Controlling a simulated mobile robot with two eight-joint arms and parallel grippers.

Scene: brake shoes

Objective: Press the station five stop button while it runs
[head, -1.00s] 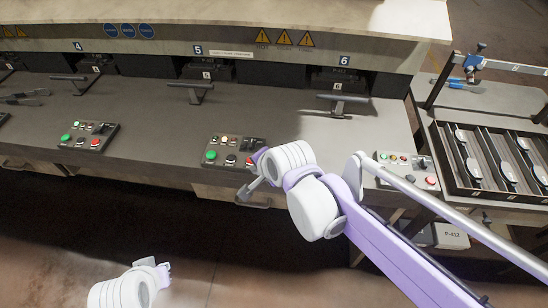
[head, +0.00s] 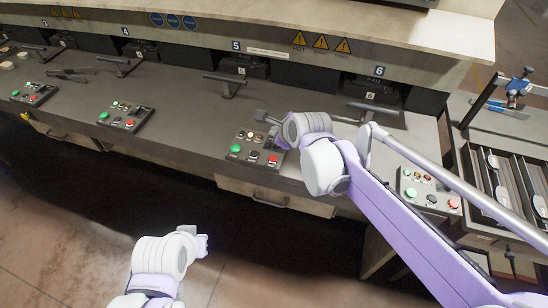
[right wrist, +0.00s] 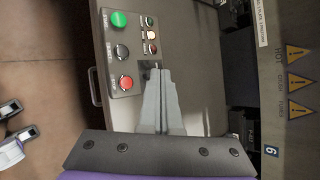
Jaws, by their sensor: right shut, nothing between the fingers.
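The station five control panel (head: 243,160) sits on the bench front below the number 5 sign. It has a green button (head: 236,149), a black button (head: 254,157) and a red button (head: 273,160). In the right wrist view the red button (right wrist: 126,82) is nearest my right gripper (right wrist: 155,72). That gripper is shut and empty, its tips over the panel's end, to the right of the red button. In the head view my right gripper (head: 279,136) is close above the panel's right end. My left gripper (head: 203,245) hangs low in front of the bench; its fingers are unclear.
Similar panels stand at station four (head: 125,118) and station six (head: 430,190). A grey lever (head: 226,84) stands behind panel five. A drawer handle (head: 270,200) is below it. A rack of brake shoes (head: 490,185) is at the right. The floor in front is clear.

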